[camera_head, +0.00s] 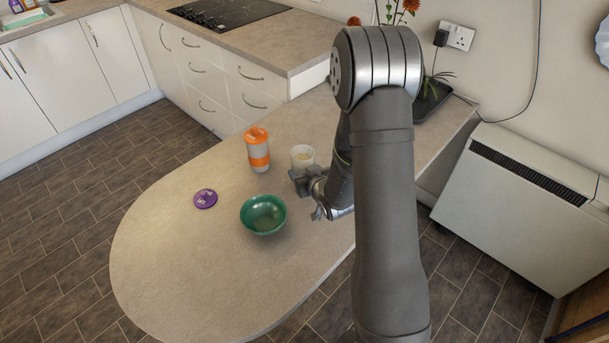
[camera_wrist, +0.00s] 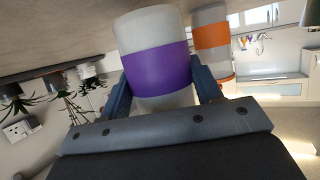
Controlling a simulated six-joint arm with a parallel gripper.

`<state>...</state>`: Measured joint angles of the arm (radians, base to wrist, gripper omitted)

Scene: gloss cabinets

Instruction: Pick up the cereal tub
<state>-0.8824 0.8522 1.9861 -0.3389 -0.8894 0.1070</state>
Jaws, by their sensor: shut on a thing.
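The cereal tub (camera_head: 302,155) is a pale, lidless tub on or just above the counter, with light contents at its open top. In the wrist view the tub (camera_wrist: 150,32) has a wide purple band. My gripper (camera_head: 304,178) has its fingers on either side of it. The wrist view shows my gripper (camera_wrist: 163,88) shut on the tub around the purple band. The tub's lower part is hidden by the gripper in the head view. I cannot tell whether its base touches the counter.
An orange-lidded tub (camera_head: 257,150) with an orange band stands left of the cereal tub. A purple lid (camera_head: 205,198) lies flat further left. A green bowl (camera_head: 263,214) sits in front. A plant tray (camera_head: 432,98) stands behind by the wall. The rounded counter end (camera_head: 170,270) is clear.

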